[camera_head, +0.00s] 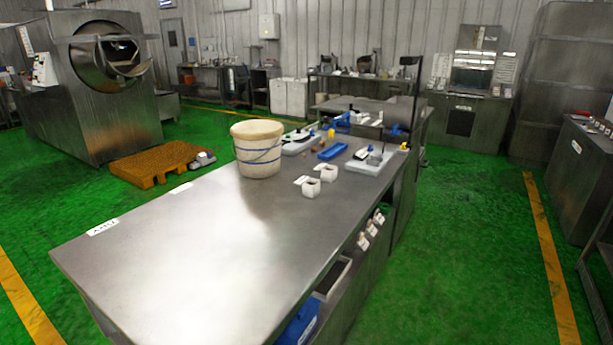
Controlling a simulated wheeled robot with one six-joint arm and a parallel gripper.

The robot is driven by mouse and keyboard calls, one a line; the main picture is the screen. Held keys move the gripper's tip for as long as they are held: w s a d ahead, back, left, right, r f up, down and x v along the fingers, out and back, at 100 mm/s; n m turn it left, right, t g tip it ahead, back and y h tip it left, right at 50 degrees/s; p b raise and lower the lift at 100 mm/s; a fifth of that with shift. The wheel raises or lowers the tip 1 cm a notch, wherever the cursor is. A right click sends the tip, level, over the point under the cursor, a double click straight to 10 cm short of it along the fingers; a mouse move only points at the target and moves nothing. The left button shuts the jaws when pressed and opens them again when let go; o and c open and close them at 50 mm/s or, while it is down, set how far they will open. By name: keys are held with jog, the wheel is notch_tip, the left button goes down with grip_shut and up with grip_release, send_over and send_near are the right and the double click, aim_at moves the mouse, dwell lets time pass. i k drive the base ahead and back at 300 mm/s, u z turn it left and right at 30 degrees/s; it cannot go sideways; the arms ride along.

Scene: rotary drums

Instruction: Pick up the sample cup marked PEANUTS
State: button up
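Two small white sample cups stand close together on the steel table (190,245), right of its middle. The nearer cup (311,188) has a small white tag beside it on its left. The farther cup (329,174) stands just behind and to the right, also with a pale tag at its left. The marking on either tag is too small to read, so I cannot tell which says PEANUTS. My gripper does not show in this view.
A white tub (257,150) with a lid stands left of the cups. A blue tray (332,151) and scales (371,159) lie behind them. The near part of the table is bare. An orange pallet (158,164) lies on the green floor at left. Floor right of the table is clear.

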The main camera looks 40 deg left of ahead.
aim_at(310, 186)
jog(key=i, duration=2.95)
jog(key=u, duration=3.35)
jog(key=i, duration=1)
jog(key=z, duration=0.05)
